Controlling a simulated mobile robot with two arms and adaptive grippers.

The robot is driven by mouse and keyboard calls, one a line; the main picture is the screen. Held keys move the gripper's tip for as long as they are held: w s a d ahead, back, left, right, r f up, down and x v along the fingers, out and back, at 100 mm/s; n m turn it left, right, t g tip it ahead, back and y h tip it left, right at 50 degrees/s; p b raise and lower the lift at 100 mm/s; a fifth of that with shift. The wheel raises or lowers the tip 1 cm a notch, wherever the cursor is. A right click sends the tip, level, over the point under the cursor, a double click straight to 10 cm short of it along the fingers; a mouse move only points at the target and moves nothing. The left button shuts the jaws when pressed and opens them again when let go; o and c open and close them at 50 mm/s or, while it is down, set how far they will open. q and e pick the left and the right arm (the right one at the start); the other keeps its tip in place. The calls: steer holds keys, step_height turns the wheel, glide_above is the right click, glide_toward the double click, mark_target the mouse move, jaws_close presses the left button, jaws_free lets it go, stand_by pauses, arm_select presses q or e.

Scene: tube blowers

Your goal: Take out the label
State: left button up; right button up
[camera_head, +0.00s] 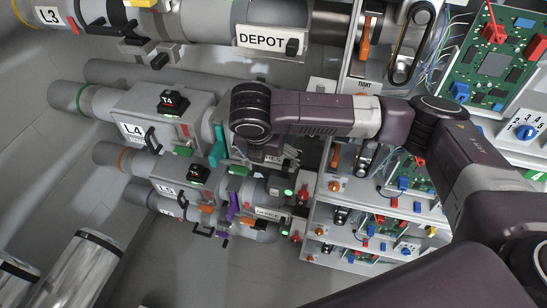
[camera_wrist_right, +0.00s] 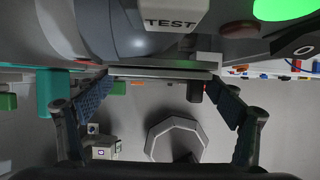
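In the right wrist view a light plate (camera_wrist_right: 160,73), seen nearly edge-on, lies between my right gripper's fingertips (camera_wrist_right: 160,80). A small dark knob (camera_wrist_right: 195,92) hangs near its right end. The fingers are spread wide, one at each end of the plate; whether they touch it is unclear. A light block printed TEST (camera_wrist_right: 170,22) is just above. In the head view my right gripper (camera_head: 268,154) is below the wrist, mostly hidden, near a partly covered white label (camera_head: 290,155). A DEPOT label (camera_head: 270,40) is on the upper tube. My left gripper is out of view.
Grey tubes marked L3 (camera_head: 47,15) and L4 (camera_head: 132,129) run across the left. Shelves with green circuit boards (camera_head: 495,62) and wires stand at the right. A teal part (camera_wrist_right: 52,92) is close to the left finger. Open floor (camera_head: 180,270) shows below.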

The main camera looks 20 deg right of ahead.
steer(key=c, duration=0.3)
steer(key=shift+r, duration=0.1)
